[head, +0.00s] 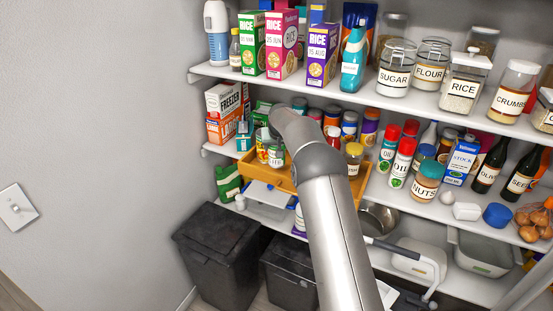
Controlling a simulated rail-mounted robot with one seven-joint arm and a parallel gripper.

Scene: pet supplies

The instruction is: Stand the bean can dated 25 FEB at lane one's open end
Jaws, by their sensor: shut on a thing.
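An orange wooden rack (283,183) stands on the middle shelf. Two labelled cans show at its left part: one (262,139) farther back and one (276,156) nearer, beside my wrist. Their dates are too small to read, so I cannot tell which is the 25 FEB bean can. My arm reaches up from the bottom and its wrist bends over the rack. My gripper is hidden behind the wrist, and so is whatever it may hold. The lanes and their open ends are mostly covered by my arm.
Freezer and other boxes (225,103) stand left of the rack. The shelf above holds rice boxes (281,43) close over my wrist. Dark bins (222,248) stand below.

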